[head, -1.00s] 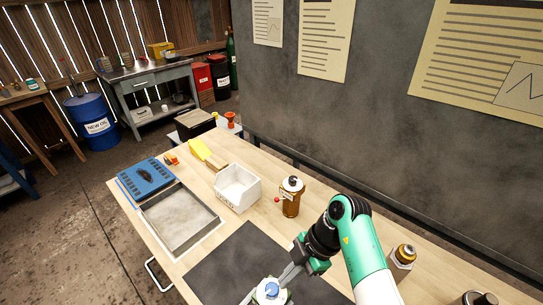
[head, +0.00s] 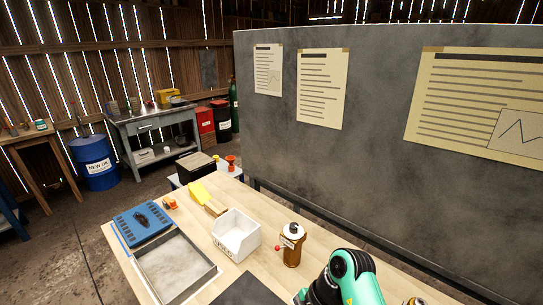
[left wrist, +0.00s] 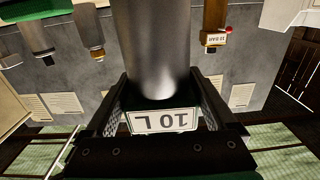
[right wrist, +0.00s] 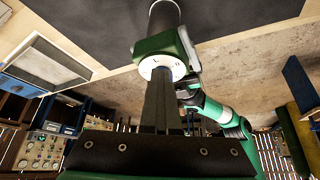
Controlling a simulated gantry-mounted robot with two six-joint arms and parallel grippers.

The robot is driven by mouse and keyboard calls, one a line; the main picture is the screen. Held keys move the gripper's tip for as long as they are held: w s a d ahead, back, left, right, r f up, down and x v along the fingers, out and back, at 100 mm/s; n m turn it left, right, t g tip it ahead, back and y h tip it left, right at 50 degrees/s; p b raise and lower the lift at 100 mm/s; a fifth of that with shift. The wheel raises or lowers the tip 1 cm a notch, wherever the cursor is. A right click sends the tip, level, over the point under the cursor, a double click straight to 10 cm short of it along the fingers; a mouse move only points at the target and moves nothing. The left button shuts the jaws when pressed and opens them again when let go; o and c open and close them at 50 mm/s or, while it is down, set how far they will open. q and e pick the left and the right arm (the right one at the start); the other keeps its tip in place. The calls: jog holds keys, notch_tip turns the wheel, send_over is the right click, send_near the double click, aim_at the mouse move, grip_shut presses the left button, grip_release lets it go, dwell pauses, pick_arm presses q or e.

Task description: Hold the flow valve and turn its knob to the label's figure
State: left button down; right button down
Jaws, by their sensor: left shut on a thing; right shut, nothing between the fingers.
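The flow valve has a silver cylinder (left wrist: 150,45) and a white label reading 10 L (left wrist: 163,121), upside down in the left wrist view. My left gripper (left wrist: 160,88) is shut around it, one finger on each side. In the right wrist view the valve's grey cylinder (right wrist: 164,14) and green part (right wrist: 150,44) show above a white round face (right wrist: 160,68) with dark marks, partly hidden. My right gripper (right wrist: 160,80) is shut and empty, its fingertips in front of this face; contact is unclear. Both grippers are outside the head view.
On the bench are a brown canister with a red knob (head: 291,249), a white bin (head: 236,238), a metal tray (head: 212,272), a blue case (head: 143,224) and a dark mat (head: 247,291). A grey panel (head: 380,160) stands behind the bench.

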pick_arm(q)
jog(key=shift+d+f, duration=0.1)
jog(key=shift+d, duration=0.05)
pick_arm(e)
jog(key=shift+s+a+f, duration=0.1)
jog(key=shift+s, duration=0.4)
jog(key=shift+w+d, duration=0.2)
jog(key=shift+d, duration=0.2)
pick_arm(q)
grip_release()
pick_arm(e)
jog(key=shift+d, duration=0.15)
